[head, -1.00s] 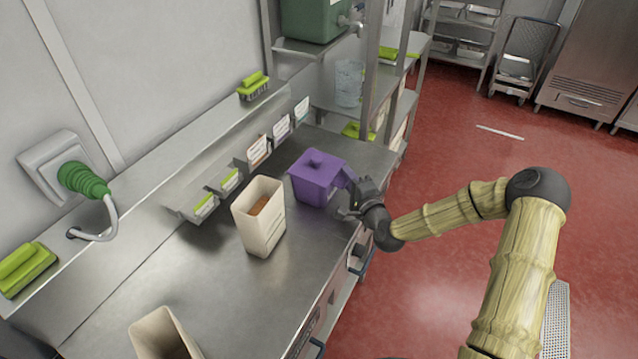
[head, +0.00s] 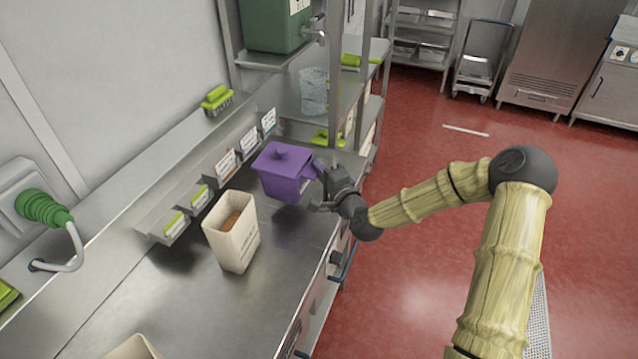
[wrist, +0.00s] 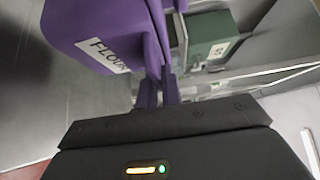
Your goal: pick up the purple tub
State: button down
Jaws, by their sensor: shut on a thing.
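The purple tub (head: 284,177) has a lid with a knob and a side handle. In the head view it hangs a little above the steel counter, beyond the cream container. My gripper (head: 326,180) is at its right side, shut on the handle. In the wrist view the tub (wrist: 105,35) fills the upper left, with a white label reading "FLOUR". The gripper fingers (wrist: 160,92) close on the purple handle there. The fingertips are partly hidden by the handle.
A cream container (head: 232,235) with brown contents stands nearer on the counter (head: 190,300). Small labelled holders (head: 225,160) line the back ledge. A green tank (head: 275,25) sits on a shelf beyond. The red floor (head: 420,250) at right is open.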

jog(key=shift+r, duration=2.1)
